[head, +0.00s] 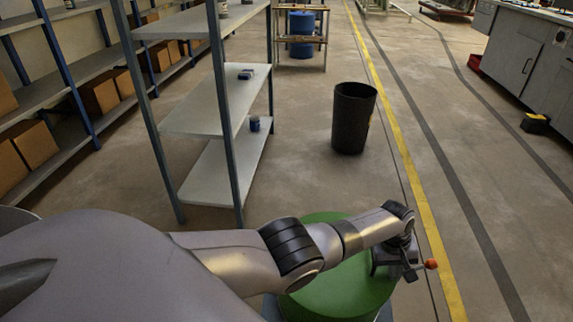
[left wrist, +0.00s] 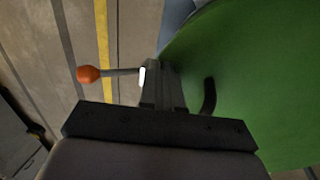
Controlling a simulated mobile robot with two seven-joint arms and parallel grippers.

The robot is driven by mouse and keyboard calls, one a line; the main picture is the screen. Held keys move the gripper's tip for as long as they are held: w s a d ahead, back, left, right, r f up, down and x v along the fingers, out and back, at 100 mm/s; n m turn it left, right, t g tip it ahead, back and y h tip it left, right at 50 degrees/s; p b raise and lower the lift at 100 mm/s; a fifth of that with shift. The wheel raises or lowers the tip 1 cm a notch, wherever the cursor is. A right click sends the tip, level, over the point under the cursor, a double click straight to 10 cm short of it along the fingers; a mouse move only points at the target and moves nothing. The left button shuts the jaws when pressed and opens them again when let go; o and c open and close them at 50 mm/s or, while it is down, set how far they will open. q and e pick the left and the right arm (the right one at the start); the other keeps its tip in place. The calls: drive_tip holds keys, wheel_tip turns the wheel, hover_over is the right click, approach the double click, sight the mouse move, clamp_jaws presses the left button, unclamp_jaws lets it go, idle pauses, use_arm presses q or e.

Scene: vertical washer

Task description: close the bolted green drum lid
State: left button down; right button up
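The green drum lid (head: 340,290) lies below my left arm at the bottom of the head view, partly covered by the arm. It fills the right side of the left wrist view (left wrist: 255,80). A bluish body shows under its edge; I cannot tell if the lid sits flush on it. An orange ball knob (head: 431,264) on a thin rod sticks out beside the lid's right edge; it also shows in the left wrist view (left wrist: 88,74). My left gripper (head: 402,262) is at that edge, next to the rod. Its finger gap is unclear. My right gripper is out of view.
A grey shelf rack (head: 205,105) stands beyond my arm on the left. A black bin (head: 353,118) stands on the floor ahead. Grey cabinets (head: 525,55) line the far right. The floor right of the lid, with its yellow line (head: 420,200), is clear.

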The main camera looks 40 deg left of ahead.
use_arm(q)
drive_tip(key=w+d+p+v, duration=0.2)
drive_tip(key=p+v, duration=0.9)
drive_tip(key=v, duration=0.2)
drive_tip(key=shift+d+r, duration=0.25)
drive_tip(key=shift+r, duration=0.45)
drive_tip(key=shift+s, duration=0.1)
drive_tip(key=s+a+f+m+t+p, duration=0.1)
drive_tip(key=s+f, duration=0.1)
drive_tip(key=s, duration=0.1)
drive_tip(key=s+a+f+m+t+p, duration=0.1)
drive_tip(key=s+f, duration=0.1)
drive_tip(key=s, duration=0.2)
drive_tip(key=s+a+f+m+t+p, duration=0.1)
drive_tip(key=s+a+f+t, duration=0.1)
drive_tip(key=s+f, duration=0.1)
drive_tip(key=shift+s+f+m, duration=0.1)
drive_tip(key=shift+s+m, duration=0.3)
drive_tip(key=shift+s, duration=0.35)
drive_tip(key=s+a+r+m+t+p, duration=0.1)
drive_tip(key=s+a+r+m+t, duration=0.1)
drive_tip(key=s+r, duration=0.3)
drive_tip(key=s+a+r+m+t+p, duration=0.2)
drive_tip(key=s+r, duration=0.3)
drive_tip(key=s, duration=0.6)
drive_tip(key=shift+a+m+t, duration=0.4)
drive_tip(key=shift+m+t, duration=0.1)
drive_tip(key=shift+m, duration=0.2)
